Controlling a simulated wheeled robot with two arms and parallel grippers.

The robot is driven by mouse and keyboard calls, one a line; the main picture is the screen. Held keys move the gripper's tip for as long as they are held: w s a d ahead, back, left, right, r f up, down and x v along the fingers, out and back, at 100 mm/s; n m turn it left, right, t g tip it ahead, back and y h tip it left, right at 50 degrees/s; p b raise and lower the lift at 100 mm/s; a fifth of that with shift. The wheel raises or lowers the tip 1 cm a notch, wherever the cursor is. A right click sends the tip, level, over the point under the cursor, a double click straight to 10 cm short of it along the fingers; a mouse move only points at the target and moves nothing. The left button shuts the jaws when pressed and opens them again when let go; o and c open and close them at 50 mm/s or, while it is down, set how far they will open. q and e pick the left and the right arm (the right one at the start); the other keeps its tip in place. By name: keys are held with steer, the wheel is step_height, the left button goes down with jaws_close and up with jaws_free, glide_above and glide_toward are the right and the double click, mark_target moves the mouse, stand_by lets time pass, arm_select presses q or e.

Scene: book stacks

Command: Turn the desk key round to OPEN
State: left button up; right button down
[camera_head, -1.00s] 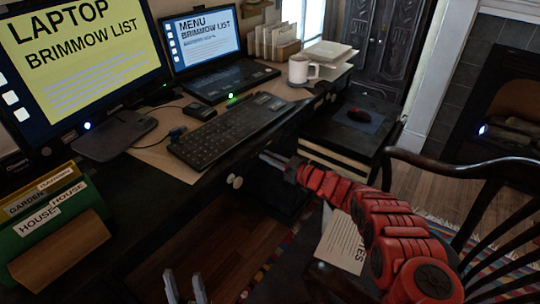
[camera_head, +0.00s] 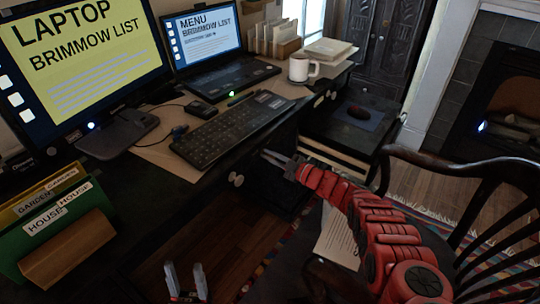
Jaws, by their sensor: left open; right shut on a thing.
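The dark desk (camera_head: 150,190) runs diagonally across the left half. My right gripper (camera_head: 269,157), on the red arm from the right, is at the desk's front face below the keyboard. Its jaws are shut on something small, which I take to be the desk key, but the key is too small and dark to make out. No OPEN marking or key angle is readable. My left gripper (camera_head: 184,269) is open and empty at the bottom edge, low in front of the desk and apart from it.
A keyboard (camera_head: 232,128), laptop (camera_head: 228,80), monitor (camera_head: 85,60), white mug (camera_head: 302,69) and file holder (camera_head: 65,235) crowd the desktop. A wooden chair (camera_head: 455,168) stands at right.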

stand_by(0.3)
steer(key=c, duration=1)
jaws_free()
steer(key=shift+o, duration=0.2)
steer(key=shift+s+d+r+p, duration=0.1)
steer(key=shift+s+d+p, duration=0.05)
steer(key=shift+d+p, duration=0.2)
steer(key=p+v, duration=0.3)
steer(key=v, duration=1.3)
steer(key=shift+s+d+p, duration=0.25)
steer(key=shift+s+p, duration=0.05)
steer(key=shift+p, duration=0.1)
